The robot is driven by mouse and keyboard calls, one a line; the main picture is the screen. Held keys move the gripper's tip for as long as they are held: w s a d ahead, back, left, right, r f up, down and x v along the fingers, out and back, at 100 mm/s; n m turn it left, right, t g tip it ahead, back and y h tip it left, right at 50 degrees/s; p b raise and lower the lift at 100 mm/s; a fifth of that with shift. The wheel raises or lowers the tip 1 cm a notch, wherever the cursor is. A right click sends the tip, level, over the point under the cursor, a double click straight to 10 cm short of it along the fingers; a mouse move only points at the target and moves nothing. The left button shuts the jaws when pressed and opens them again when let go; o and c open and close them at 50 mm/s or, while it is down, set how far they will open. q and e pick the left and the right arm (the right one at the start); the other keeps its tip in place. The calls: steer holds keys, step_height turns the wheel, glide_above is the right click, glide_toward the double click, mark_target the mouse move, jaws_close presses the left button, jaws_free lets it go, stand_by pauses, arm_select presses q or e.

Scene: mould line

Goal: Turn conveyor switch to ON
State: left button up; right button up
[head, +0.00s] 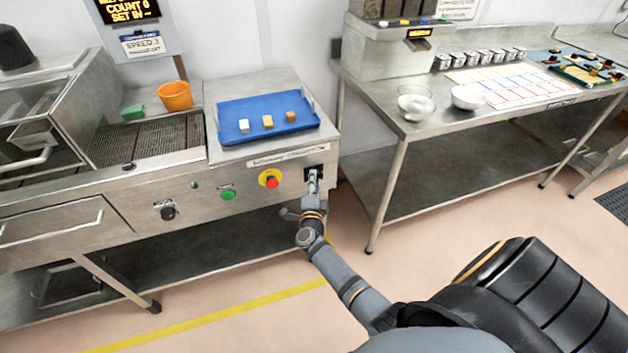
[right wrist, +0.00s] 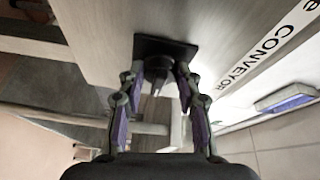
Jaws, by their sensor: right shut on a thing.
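The conveyor switch has a black square plate (right wrist: 165,44) on the steel front panel, beside the printed label "CONVEYOR" (right wrist: 251,54). In the head view the plate (head: 308,174) is at the panel's right end. My right gripper (head: 313,183) is at the switch, and in the right wrist view its two fingers (right wrist: 160,74) are closed on the dark switch lever (right wrist: 157,84). The gripper partly hides the switch, and I cannot read its ON or OFF position. My left gripper is not in view.
A red stop button (head: 271,183) on yellow, a green button (head: 228,195) and a black knob (head: 168,213) are left of the switch. A blue tray (head: 240,107) with 3 small blocks lies above. A steel table (head: 372,88) stands right, across a gap.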

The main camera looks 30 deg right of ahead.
stand_by(0.4)
steer(key=o, duration=1.1)
steer(key=shift+o, duration=0.2)
steer(key=shift+s, duration=0.1)
steer(key=v, duration=1.2)
